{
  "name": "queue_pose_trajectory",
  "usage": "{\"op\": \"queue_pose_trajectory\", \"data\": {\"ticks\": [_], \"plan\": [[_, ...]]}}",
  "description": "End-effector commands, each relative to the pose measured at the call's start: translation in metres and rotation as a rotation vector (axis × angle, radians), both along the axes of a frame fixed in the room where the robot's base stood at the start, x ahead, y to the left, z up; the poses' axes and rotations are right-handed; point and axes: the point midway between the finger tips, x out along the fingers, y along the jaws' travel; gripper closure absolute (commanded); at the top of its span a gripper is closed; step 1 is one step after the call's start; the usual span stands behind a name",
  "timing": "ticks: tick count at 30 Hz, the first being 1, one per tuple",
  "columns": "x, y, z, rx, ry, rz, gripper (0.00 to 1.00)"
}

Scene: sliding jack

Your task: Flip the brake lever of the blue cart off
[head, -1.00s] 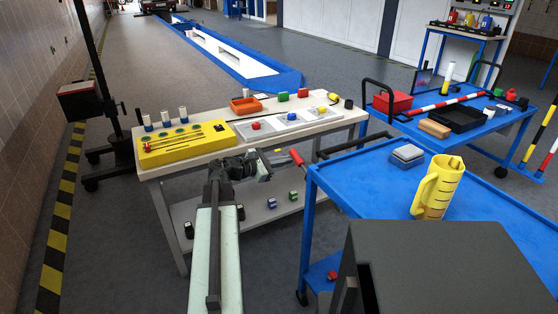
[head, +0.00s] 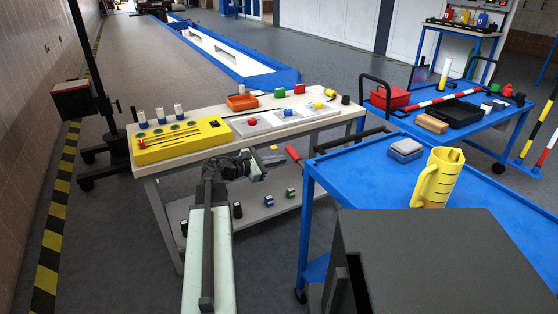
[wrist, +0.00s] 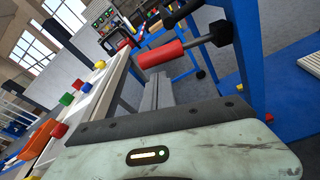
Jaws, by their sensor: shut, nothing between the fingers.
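The near blue cart (head: 365,175) stands at the right in the head view. Its brake lever, with a red grip (head: 293,155), sticks out left from the cart's near left corner. In the wrist view the red grip (wrist: 161,53) sits on a grey rod joined to a pivot on the blue post (wrist: 243,55). My gripper (head: 272,158) is just left of the red grip in the head view. In the wrist view my gripper's grey fingers (wrist: 157,88) are shut and empty, pointing toward the red grip. I cannot tell whether they touch it.
A yellow jug (head: 437,178) and a grey box (head: 405,150) stand on the cart. A white workbench (head: 215,112) with a yellow tool tray (head: 178,141) is left of the lever. A second blue cart (head: 462,130) is behind. Room between bench and near cart is narrow.

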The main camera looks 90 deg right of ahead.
Motion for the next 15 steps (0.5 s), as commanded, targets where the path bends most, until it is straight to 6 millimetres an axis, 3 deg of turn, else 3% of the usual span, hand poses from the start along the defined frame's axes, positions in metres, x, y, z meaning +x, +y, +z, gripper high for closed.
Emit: {"op": "queue_pose_trajectory", "data": {"ticks": [1, 4, 9, 15], "plan": [[0.008, -0.001, -0.021, -0.001, -0.001, 0.005, 1.0], [0.028, 0.014, -0.004, 0.0, 0.0, 0.006, 1.0], [0.061, 0.035, 0.003, 0.0, -0.001, 0.008, 1.0], [0.086, 0.05, 0.008, -0.001, -0.002, 0.009, 1.0]]}}
